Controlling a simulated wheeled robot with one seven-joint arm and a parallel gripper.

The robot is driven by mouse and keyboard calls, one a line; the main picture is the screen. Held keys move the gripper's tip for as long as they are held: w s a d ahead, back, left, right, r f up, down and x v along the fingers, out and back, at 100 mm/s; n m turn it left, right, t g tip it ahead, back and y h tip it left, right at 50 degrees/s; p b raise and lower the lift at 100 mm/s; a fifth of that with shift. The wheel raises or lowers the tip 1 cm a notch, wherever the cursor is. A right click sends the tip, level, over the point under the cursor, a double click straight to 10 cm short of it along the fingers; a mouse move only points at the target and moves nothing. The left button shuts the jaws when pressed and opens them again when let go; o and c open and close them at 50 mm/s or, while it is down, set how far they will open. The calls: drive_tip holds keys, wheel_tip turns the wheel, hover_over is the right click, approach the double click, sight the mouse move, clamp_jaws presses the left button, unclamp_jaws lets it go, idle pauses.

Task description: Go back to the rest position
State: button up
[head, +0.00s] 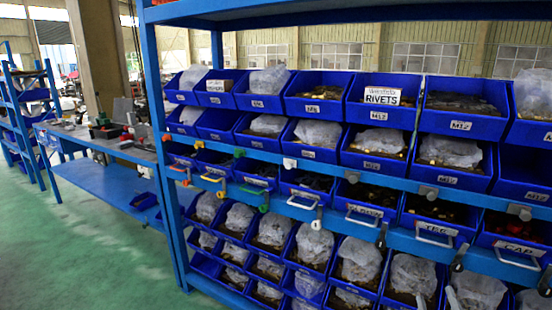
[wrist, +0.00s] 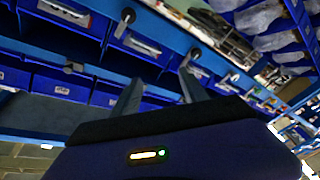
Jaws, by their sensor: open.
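My gripper (wrist: 160,84) shows in the wrist view, with its two grey fingers spread apart and nothing between them. It is open and empty. Behind the fingers is a blue rack with blue bins and white handles, seen tilted. I cannot tell the exact gap between the fingertips and the rack. I cannot make out my gripper in the head view.
A blue rack (head: 300,167) of labelled blue bins, many with plastic bags, fills the right. Handles stick out along its middle rail. A blue workbench (head: 100,190) with tools stands left, and another rack (head: 22,120) beyond. The green floor (head: 75,260) at lower left is clear.

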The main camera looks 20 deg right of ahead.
drive_tip(key=s+a+m+t+y+p, duration=0.1)
drive_tip(key=s+a+y, duration=0.3)
drive_tip(key=a, duration=0.5)
drive_tip(key=s+a+t+y, duration=0.1)
drive_tip(key=s+a+y, duration=0.1)
drive_tip(key=s+a, duration=0.5)
drive_tip(key=s+a+r+g+y+p, duration=0.1)
drive_tip(key=s+a+y, duration=0.4)
drive_tip(key=s+a, duration=0.7)
drive_tip(key=s+g+p, duration=0.1)
drive_tip(key=s+g, duration=0.1)
drive_tip(key=s, duration=0.2)
drive_tip(key=shift+a+r+m, duration=0.3)
drive_tip(key=shift+a, duration=0.1)
